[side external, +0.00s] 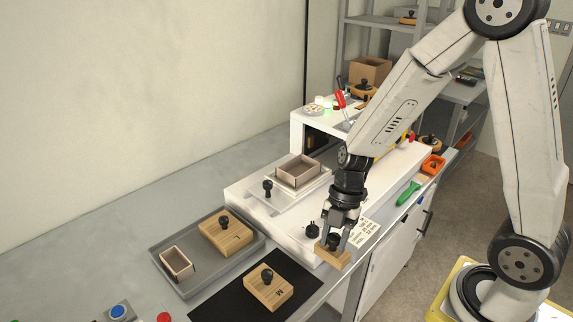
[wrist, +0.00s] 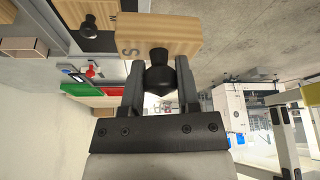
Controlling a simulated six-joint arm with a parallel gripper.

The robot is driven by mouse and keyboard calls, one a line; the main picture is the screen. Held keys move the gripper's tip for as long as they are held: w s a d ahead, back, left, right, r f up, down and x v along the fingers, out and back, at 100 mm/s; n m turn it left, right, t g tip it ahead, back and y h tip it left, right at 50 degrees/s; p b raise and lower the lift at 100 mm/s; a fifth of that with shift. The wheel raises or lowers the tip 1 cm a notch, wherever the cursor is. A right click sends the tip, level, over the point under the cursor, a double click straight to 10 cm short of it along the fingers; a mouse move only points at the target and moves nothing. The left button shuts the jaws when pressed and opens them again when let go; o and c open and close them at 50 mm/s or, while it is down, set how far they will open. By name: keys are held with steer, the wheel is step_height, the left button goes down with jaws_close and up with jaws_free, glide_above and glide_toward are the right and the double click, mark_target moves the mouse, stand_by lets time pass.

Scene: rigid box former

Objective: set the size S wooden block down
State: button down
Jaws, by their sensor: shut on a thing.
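The size S wooden block (side external: 332,256) is light wood with a dark round knob on top. My gripper (side external: 337,236) is shut on that knob, with the block hanging below the fingers. In the wrist view the block (wrist: 170,35) shows its letter S, and its knob sits between the fingers of my gripper (wrist: 160,72). The block is by the front right corner of the white machine (side external: 290,238), near the bench's front edge. It looks raised, but its exact height above the bench cannot be told.
A black mat (side external: 232,304) holds the M block (side external: 268,290). A grey tray (side external: 196,288) holds the L block (side external: 226,235) and a small open box (side external: 177,264). Another open box (side external: 298,172) sits on the machine. A dark knob (side external: 312,231) stands close left of my gripper.

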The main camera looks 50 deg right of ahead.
steer(key=shift+w+a+f, duration=0.2)
steer(key=shift+w+f, duration=1.35)
steer(key=shift+w, duration=0.65)
steer(key=shift+w+a+f, duration=0.2)
steer(key=shift+w+f, duration=1.3)
steer(key=shift+w, duration=0.65)
steer(key=shift+w+a+f, duration=0.2)
steer(key=shift+w+f, duration=1.35)
steer(key=shift+w, duration=0.65)
steer(key=shift+w+f, duration=0.15)
steer(key=shift+f, duration=0.05)
steer(key=shift+w+f, duration=0.1)
steer(key=shift+f, duration=1.5)
steer(key=shift+f, duration=0.1)
steer(key=shift+c, duration=1.6)
jaws_free()
